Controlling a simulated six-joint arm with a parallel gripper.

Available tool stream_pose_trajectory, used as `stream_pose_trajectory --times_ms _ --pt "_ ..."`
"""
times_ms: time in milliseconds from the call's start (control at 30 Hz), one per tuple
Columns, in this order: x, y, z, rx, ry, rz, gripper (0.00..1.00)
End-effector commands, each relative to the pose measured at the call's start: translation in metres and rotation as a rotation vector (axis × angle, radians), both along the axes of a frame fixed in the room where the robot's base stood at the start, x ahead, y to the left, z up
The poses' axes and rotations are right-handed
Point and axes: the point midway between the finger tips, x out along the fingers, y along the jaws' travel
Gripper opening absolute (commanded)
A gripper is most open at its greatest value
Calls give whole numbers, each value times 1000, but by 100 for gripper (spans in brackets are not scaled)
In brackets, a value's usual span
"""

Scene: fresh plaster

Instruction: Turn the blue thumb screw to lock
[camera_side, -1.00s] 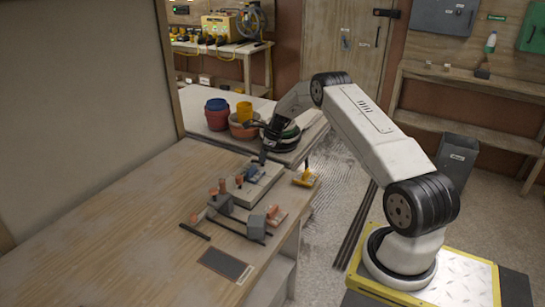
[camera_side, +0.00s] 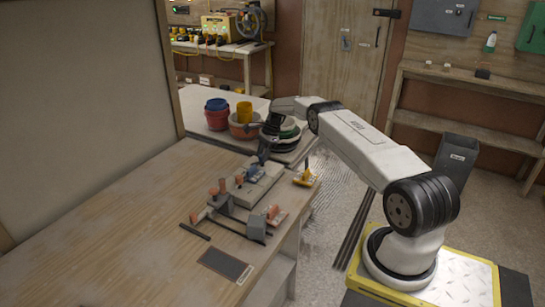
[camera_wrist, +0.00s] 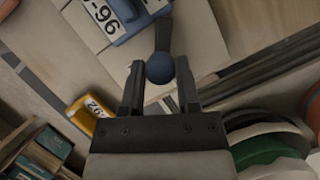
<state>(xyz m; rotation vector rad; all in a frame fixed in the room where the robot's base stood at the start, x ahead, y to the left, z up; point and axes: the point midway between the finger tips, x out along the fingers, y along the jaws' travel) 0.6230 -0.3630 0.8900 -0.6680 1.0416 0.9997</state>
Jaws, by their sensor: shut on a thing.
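The blue round knob (camera_wrist: 160,68), which I take for the thumb screw, sits on a dark stem between the fingers of my gripper (camera_wrist: 159,84) in the wrist view. My gripper is shut on it. The stem runs up to a blue body (camera_wrist: 128,12) with a white plate reading "-96" on a pale board. In the side view my gripper (camera_side: 263,157) reaches down to the small blue fixture (camera_side: 254,172) on the bench's far part. The knob itself is too small to tell apart there. How far it is turned cannot be told.
A yellow tagged piece (camera_wrist: 88,112) lies close by; it also shows at the bench edge (camera_side: 306,177). Clamps with orange parts (camera_side: 222,200) stand nearer the camera. Colored buckets (camera_side: 217,115) stand behind. The bench's left side is clear.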

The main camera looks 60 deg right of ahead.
Motion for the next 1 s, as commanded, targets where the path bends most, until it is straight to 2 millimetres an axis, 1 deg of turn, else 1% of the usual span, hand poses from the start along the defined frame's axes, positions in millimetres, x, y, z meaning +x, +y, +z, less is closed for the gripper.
stream_pose_trajectory --times_ms 400,967,1000 --pt "0 0 0 0 1 99 0" --pt "0 0 1 1 2 116 0" --pt "0 0 1 1 2 116 43"
